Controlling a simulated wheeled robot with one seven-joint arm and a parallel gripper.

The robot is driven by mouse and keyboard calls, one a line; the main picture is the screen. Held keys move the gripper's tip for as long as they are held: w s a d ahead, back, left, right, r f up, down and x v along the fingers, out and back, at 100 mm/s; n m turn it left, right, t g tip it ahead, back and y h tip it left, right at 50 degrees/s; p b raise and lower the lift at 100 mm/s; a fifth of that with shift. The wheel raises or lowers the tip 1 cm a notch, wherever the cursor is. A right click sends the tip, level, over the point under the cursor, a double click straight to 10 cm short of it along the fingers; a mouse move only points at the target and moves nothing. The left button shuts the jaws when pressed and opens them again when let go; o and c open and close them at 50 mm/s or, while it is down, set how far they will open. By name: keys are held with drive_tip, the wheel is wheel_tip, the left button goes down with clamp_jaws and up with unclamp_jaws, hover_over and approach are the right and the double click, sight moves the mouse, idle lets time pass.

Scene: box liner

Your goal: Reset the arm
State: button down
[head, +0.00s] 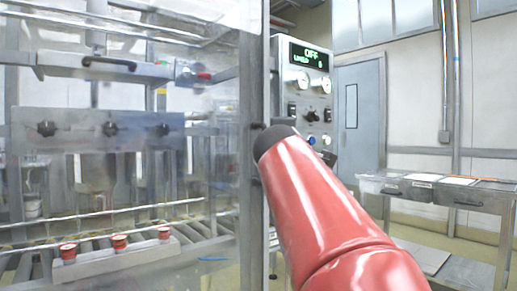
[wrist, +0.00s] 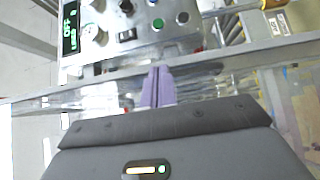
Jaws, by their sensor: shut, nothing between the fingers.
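In the wrist view my gripper (wrist: 157,88) points at the machine's frame, its purple fingers together and empty. Beyond the fingertips is the control panel (wrist: 140,20), with a green button (wrist: 158,24), a dark knob and a green-lit display. In the head view my red arm rises from the lower right towards the panel (head: 303,80), whose display (head: 310,55) reads OFF. My gripper is not visible in the head view. I cannot tell whether the fingers touch the frame.
A glass-walled machine (head: 120,130) fills the left side, with a metal post (head: 253,150) beside my arm. Inside, several red-capped containers (head: 119,241) stand on a pale block. A metal table (head: 440,190) stands at the right. A grey door (head: 361,115) is behind.

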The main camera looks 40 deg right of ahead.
drive_tip(key=shift+s, duration=0.25)
drive_tip(key=w+a+f+m+y, duration=0.1)
drive_tip(key=a+f+m+y, duration=0.3)
drive_tip(key=a+f, duration=0.8)
drive_tip(key=s+a+f+m+g+y, duration=0.1)
drive_tip(key=s+a+f+g+y, duration=0.1)
drive_tip(key=a+f, duration=0.5)
drive_tip(key=s+a+f+m+g+y, duration=0.1)
drive_tip(key=s+a+f+y, duration=0.3)
drive_tip(key=f, duration=0.9)
drive_tip(key=s+a+f+m+g+y, duration=0.2)
drive_tip(key=s+a+f+g+y, duration=0.1)
drive_tip(key=s+a+f, duration=0.4)
wheel_tip(320, 180, down, 4)
drive_tip(key=a, duration=0.2)
drive_tip(key=shift+a+y, duration=0.4)
drive_tip(key=shift+r, duration=0.1)
